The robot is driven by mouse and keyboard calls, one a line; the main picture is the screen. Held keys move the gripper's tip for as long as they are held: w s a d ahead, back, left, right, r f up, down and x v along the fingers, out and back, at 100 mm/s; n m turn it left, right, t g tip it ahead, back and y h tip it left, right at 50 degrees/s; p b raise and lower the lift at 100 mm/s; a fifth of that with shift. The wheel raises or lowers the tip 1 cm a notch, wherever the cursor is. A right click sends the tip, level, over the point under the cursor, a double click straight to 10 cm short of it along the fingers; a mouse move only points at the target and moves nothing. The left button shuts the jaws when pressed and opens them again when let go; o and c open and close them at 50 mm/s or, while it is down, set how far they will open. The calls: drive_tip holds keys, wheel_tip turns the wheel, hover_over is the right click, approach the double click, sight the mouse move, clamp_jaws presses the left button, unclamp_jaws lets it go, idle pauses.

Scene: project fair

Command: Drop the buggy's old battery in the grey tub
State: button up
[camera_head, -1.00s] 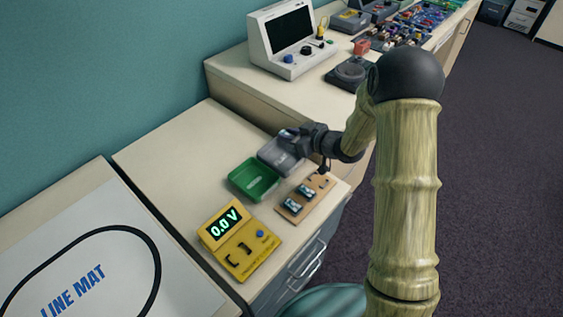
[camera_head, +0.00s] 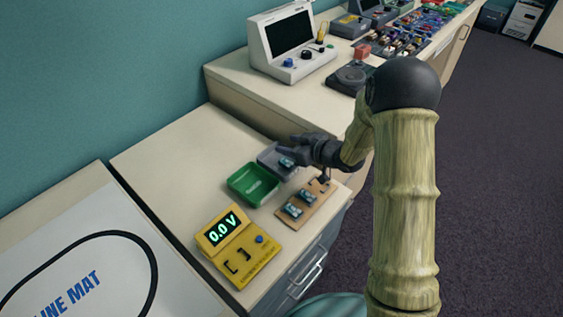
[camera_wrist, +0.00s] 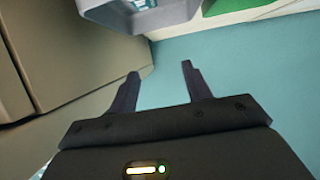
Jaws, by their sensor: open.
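The grey tub (camera_head: 265,164) stands at the back right of the near cabinet top, and its wall also shows at the top of the wrist view (camera_wrist: 150,20). A small blue-and-dark battery (camera_head: 286,162) lies inside it, near its right side; a teal and white bit of it shows in the wrist view (camera_wrist: 138,4). My gripper (camera_head: 281,146) is above and behind the tub, apart from the battery. In the wrist view its two fingers (camera_wrist: 160,72) are spread with nothing between them. Which battery is the buggy's old one I cannot tell by looks alone.
A green tub (camera_head: 254,184) stands just left of the grey one. A wooden board (camera_head: 306,205) with two blue-topped pieces is in front. A yellow voltmeter (camera_head: 238,246) reads 0.0 V. A higher bench (camera_head: 235,87) with a white instrument (camera_head: 292,45) stands behind.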

drive_tip(key=p+v, duration=0.1)
drive_tip(key=v, duration=1.6)
drive_tip(key=shift+s, duration=0.15)
drive_tip(key=shift+d, duration=0.15)
drive_tip(key=s+d+m+h, duration=0.2)
drive_tip(key=d+m+h, duration=0.4)
drive_tip(key=h, duration=0.4)
drive_tip(key=s+a+m+g, duration=0.2)
drive_tip(key=s+m+g, duration=0.3)
drive_tip(key=s, duration=1)
wheel_tip(320, 180, up, 15)
drive_tip(key=p, duration=1.5)
drive_tip(key=shift+w+f+n+g+h, duration=0.2)
drive_tip(key=shift+w+n+g+h, duration=0.1)
drive_tip(key=shift+w, duration=0.05)
